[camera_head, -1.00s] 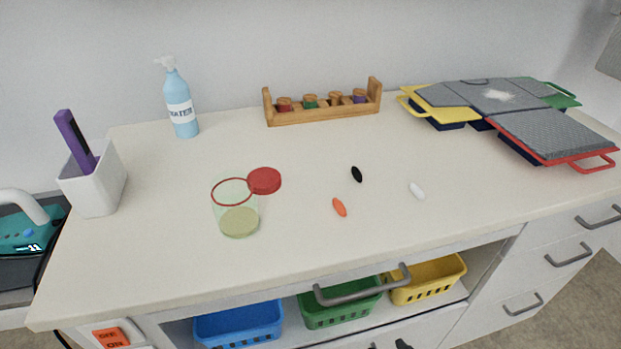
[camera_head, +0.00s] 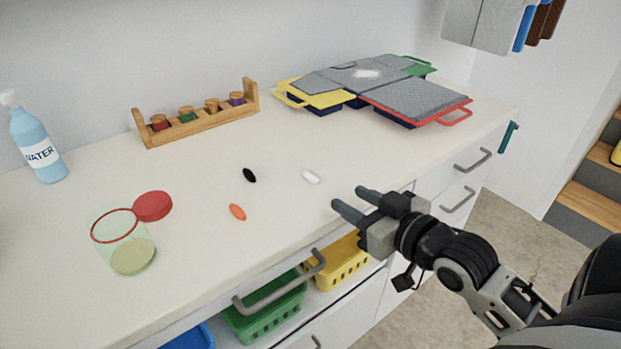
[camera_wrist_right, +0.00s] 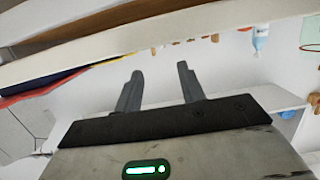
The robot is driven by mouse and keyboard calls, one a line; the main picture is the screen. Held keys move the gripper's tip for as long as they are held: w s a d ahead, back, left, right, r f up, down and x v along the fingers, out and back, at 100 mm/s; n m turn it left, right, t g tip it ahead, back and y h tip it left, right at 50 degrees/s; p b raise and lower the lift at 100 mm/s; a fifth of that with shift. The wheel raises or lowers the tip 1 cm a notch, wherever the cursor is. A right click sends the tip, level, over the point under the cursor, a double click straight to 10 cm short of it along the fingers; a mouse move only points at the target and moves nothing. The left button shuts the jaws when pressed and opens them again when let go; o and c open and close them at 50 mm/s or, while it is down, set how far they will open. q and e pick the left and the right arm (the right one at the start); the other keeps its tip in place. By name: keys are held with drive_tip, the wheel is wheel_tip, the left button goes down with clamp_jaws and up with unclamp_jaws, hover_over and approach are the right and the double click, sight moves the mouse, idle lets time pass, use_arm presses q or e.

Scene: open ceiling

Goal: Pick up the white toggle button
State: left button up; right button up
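The white toggle button (camera_head: 311,177) is a small oval lying on the white counter (camera_head: 200,255), right of a black oval button (camera_head: 249,175) and an orange one (camera_head: 237,212). My right gripper (camera_head: 346,198) is at the counter's front edge, a little to the right of and nearer than the white button, apart from it. Its two fingers are spread with nothing between them. In the right wrist view the fingers (camera_wrist_right: 158,80) also stand apart and empty; I cannot make out the white button there. My left gripper is not in view.
A clear jar (camera_head: 124,245) with a red lid (camera_head: 153,206) beside it stands left of the buttons. A wooden rack (camera_head: 200,125) and stacked coloured trays (camera_head: 415,100) are at the back. A drawer handle (camera_head: 280,285) projects from the front. The counter around the buttons is clear.

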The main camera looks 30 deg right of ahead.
sight(315, 178)
drive_tip(key=x, duration=0.5)
drive_tip(key=shift+p+x, duration=0.3)
drive_tip(key=shift+x, duration=2.4)
drive_tip(key=shift+c, duration=0.2)
clamp_jaws()
